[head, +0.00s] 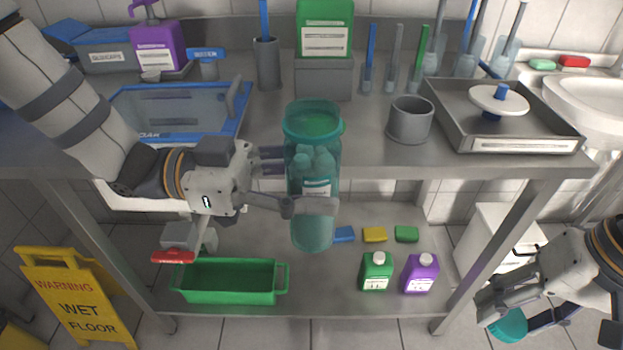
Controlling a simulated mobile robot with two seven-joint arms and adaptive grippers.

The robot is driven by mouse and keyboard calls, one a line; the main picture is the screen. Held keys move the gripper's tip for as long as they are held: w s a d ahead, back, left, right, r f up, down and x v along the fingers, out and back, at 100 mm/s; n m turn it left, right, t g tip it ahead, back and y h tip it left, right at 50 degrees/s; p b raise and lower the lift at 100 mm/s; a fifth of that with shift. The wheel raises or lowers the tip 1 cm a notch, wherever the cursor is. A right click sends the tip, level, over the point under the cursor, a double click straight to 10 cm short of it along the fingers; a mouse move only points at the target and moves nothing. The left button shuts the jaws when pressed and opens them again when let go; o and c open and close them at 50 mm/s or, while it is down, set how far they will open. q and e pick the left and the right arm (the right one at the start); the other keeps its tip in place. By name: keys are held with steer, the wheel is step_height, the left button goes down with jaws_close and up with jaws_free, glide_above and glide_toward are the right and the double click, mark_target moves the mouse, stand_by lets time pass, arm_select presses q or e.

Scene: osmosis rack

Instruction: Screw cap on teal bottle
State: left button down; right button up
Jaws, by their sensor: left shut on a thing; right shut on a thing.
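The teal bottle (300,150) is a see-through jar with an open top and rounded lumps inside. It stands upright in front of the table's front edge. My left gripper (298,182) is shut around its middle from the left, one finger crossing in front. The teal cap (509,326) is low at the right, well apart from the bottle. My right gripper (513,315) is shut on the cap. Part of the cap is hidden by the fingers.
The metal table (220,172) holds a grey cup (410,120), a metal tray (455,125), a blue-rimmed bin (240,125) and a green container (325,28). A lower shelf (320,285) carries a green bin (230,295) and small bottles. A wet-floor sign (75,300) stands left.

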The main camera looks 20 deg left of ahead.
steer(key=w+a+r+n+h, duration=0.1)
steer(key=w+a+r+n, duration=0.1)
steer(key=w+a+r, duration=0.4)
steer(key=w+a+r+n, duration=0.3)
steer(key=w+a+r, duration=0.25)
steer(key=r, duration=0.35)
steer(key=s+a+r+n, duration=0.2)
steer(key=s+a+r, duration=0.3)
steer(key=a+r, duration=0.3)
steer(key=s+a+r+n+h, duration=0.1)
steer(key=s+a+r+n, duration=0.2)
steer(key=s+a+r, duration=0.2)
steer(key=a+r, duration=0.3)
steer(key=r, duration=0.1)
steer(key=shift+h, duration=0.3)
steer(key=shift+a+f, duration=0.1)
steer(key=shift+f, duration=2)
steer(key=shift+f, duration=0.9)
